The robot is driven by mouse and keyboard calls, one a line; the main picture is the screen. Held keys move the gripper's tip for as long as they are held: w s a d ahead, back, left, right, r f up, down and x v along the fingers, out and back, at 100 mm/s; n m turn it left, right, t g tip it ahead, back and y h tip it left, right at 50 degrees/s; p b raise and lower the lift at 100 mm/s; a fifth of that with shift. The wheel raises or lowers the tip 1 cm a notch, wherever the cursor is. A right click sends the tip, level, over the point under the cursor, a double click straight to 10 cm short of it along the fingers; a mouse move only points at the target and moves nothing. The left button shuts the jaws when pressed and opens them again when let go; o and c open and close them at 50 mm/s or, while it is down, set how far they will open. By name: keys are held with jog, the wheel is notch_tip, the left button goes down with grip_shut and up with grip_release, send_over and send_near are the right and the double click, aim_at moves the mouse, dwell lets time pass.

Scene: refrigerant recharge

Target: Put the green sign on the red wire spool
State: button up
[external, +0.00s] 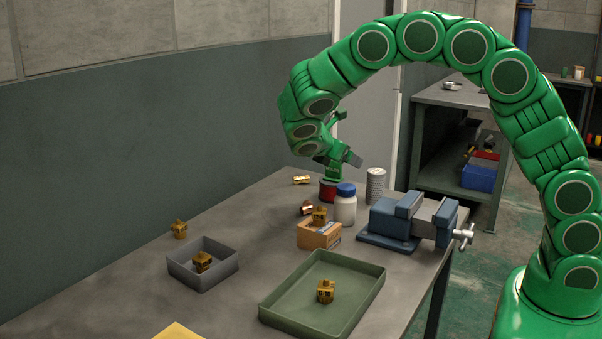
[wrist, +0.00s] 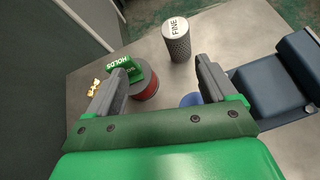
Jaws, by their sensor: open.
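The red wire spool (external: 328,190) stands upright near the far end of the workbench. In the wrist view the spool (wrist: 147,88) shows a dark top and red winding. The green sign (wrist: 124,63), with white lettering reading "HOLDS", appears on the left part of the spool's top; in the external view a green piece (external: 334,175) shows just above the spool. My gripper (external: 345,160) is above the spool, its jaws (wrist: 163,66) apart. The left finger covers part of the sign; whether they touch I cannot tell. Nothing shows held between the fingers.
A blue-capped white jar (external: 345,207) and a grey "FINE" cylinder (external: 375,186) stand close to the spool. A blue vise (external: 398,220) is to the right. A cardboard box (external: 318,235), grey tray (external: 203,279) and green tray (external: 365,295) are nearer. Brass pieces (external: 301,179) lie behind.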

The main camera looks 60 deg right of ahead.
jog(key=s+a+r+m+g+y, duration=0.1)
jog(key=s+r+m+y, duration=0.25)
jog(key=s, duration=0.75)
jog(key=s+a+r+m+g+y, duration=0.1)
jog(key=s+r+m+y, duration=0.2)
jog(key=s, duration=0.8)
jog(key=s+a+m+y, duration=0.2)
jog(key=s+a+m, duration=0.2)
jog(key=s, duration=0.6)
jog(key=s+a+m+t+y, duration=0.1)
jog(key=s+a+m+y, duration=0.2)
jog(key=s, duration=0.6)
jog(key=shift+s+a+m+t, duration=0.35)
jog(key=shift+a+m, duration=0.4)
jog(key=shift+a, duration=0.4)
